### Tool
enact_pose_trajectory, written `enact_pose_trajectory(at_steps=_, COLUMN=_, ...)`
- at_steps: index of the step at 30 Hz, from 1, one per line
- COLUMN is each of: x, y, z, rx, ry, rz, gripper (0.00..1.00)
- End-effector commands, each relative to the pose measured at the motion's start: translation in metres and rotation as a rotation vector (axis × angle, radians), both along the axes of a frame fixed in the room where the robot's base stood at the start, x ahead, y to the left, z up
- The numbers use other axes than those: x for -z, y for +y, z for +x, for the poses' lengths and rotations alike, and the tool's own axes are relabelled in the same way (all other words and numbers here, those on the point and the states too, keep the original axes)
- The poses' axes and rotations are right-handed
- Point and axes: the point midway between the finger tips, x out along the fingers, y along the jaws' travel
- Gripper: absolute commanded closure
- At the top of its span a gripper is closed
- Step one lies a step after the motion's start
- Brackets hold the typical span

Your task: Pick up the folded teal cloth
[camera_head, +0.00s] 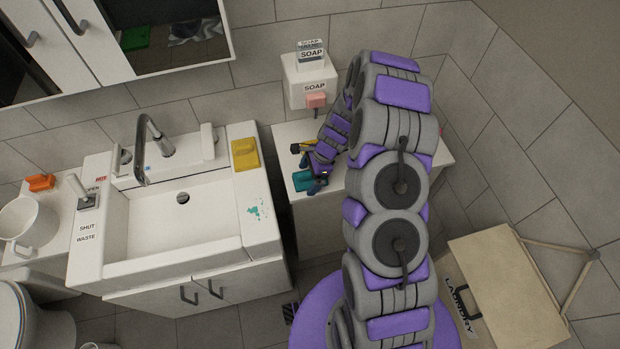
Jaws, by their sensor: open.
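The teal cloth (301,181) lies on the white top of the low cabinet right of the sink, near its left edge. My gripper (304,168) is just above it, reaching in from the upper right. Its jaws are open, with one finger toward the wall and the other over the cloth. The fingers and their shadow hide part of the cloth. I cannot tell whether a finger touches it.
The cabinet top (288,137) is otherwise mostly clear. A soap dispenser (309,80) hangs on the wall behind. A yellow folded cloth (245,154) and a teal smear (256,212) are on the sink's right rim. A laundry box (505,290) stands lower right.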

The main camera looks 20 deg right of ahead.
Motion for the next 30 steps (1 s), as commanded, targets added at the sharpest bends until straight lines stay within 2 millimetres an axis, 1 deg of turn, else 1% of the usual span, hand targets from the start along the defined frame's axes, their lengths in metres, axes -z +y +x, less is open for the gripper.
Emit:
enact_pose_trajectory(at_steps=4, x=-0.0002, y=-0.0016, z=-0.0004, rx=0.0, ry=0.001, rz=0.003, gripper=0.0)
enact_pose_trajectory(at_steps=5, x=-0.0002, y=-0.0017, z=-0.0004, rx=0.0, ry=0.001, rz=0.003, gripper=0.02)
enact_pose_trajectory(at_steps=23, x=-0.0001, y=-0.001, z=-0.0007, rx=0.0, ry=0.002, rz=0.002, gripper=0.59)
enact_pose_trajectory(at_steps=30, x=-0.0015, y=-0.0017, z=-0.0007, rx=0.0, ry=0.002, rz=0.003, gripper=0.6)
